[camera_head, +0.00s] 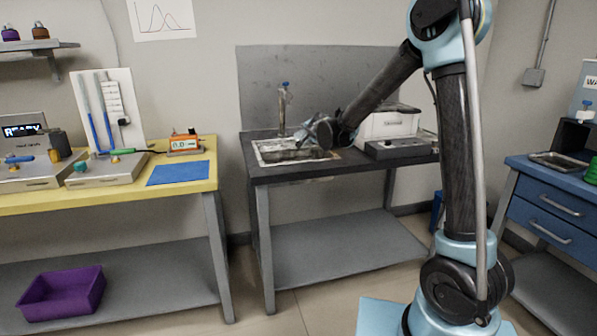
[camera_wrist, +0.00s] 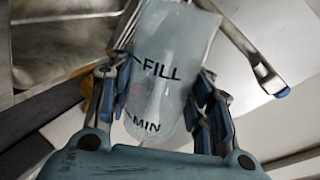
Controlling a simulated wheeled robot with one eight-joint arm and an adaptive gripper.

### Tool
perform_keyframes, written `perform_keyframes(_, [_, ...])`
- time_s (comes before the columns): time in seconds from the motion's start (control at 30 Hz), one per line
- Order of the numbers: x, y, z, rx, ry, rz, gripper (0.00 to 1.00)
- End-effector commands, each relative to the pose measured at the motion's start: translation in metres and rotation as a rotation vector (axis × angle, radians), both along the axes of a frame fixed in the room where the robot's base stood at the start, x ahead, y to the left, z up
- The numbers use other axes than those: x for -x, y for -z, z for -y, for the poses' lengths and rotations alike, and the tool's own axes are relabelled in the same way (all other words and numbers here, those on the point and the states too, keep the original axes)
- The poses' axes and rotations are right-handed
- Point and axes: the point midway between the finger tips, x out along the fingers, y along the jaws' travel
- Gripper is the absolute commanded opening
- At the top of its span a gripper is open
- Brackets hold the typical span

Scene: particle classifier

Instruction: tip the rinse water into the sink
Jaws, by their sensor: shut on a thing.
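The sink (camera_head: 297,162) is a metal basin set in the dark counter. Part of it shows at the upper left of the wrist view (camera_wrist: 62,42). My gripper (camera_head: 308,133) is low over the sink. In the wrist view my gripper (camera_wrist: 157,85) has its fingers on both sides of a translucent container (camera_wrist: 165,50) marked FILL and MIN, and is shut on it. The container is hard to make out in the head view. I cannot tell its tilt or how much water is in it.
A faucet (camera_head: 283,108) with a blue handle stands behind the sink and also shows close by in the wrist view (camera_wrist: 250,58). A white box-like device (camera_head: 390,122) stands on the counter right of the sink. A yellow bench (camera_head: 200,183) is at the left.

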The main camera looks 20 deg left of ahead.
Motion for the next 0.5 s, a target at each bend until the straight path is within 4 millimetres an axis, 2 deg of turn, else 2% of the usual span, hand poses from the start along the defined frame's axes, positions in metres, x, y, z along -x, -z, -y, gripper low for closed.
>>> perform_keyframes(0.5, [0.0022, -0.0027, -0.0032, 0.048, 0.000, 0.029, 0.11])
